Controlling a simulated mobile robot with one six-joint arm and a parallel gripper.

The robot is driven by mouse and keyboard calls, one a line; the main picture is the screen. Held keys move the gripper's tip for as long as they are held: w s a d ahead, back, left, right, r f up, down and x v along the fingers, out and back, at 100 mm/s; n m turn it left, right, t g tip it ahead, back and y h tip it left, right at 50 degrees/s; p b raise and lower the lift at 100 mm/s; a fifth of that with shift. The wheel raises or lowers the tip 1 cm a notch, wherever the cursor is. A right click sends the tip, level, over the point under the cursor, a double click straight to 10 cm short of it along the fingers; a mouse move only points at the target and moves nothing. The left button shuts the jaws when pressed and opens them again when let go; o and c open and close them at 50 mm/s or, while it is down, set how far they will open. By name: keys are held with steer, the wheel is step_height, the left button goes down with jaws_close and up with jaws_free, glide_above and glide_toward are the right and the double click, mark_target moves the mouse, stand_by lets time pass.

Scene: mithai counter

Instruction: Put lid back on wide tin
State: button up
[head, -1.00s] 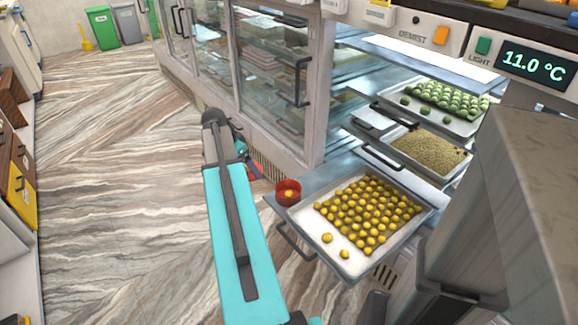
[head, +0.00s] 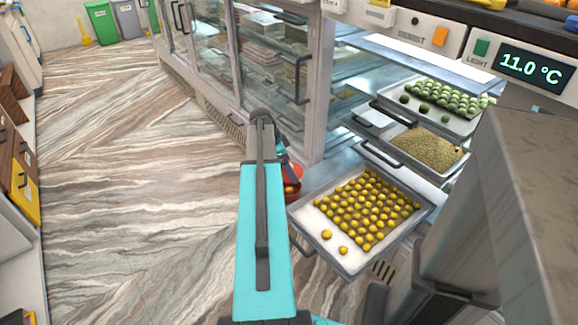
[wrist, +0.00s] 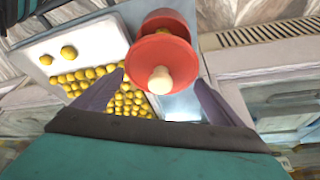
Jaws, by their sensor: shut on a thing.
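A red lid (wrist: 150,52) with a cream knob (wrist: 158,80) is between my gripper's fingertips (wrist: 161,78) in the wrist view; the fingers are shut on its sides. The red tin (wrist: 166,17) is just beyond the lid, uncovered, with something yellow inside. The lid overlaps part of the tin in the picture; I cannot tell if they touch. In the head view the tin (head: 294,172) is at the front left corner of the counter, partly hidden by my arm. My gripper and the lid are mostly hidden there.
A tray of yellow sweets (head: 308,217) is immediately right of the tin. Behind it are a tray of tan grains (head: 428,148) and a tray of green sweets (head: 450,97). The glass display case (head: 270,70) rises behind the tin. The floor at left is clear.

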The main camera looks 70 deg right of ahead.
steer(key=shift+f, duration=0.2)
steer(key=shift+f+b, duration=1.35)
steer(key=shift+f, duration=0.65)
steer(key=shift+f+b, duration=0.35)
steer(key=shift+f, duration=0.65)
steer(key=shift+f, duration=0.15)
stand_by(1.3)
steer(key=o, duration=0.8)
steer(key=shift+p, duration=0.35)
steer(key=shift+r+p, duration=2)
steer(key=shift+r, duration=1.55)
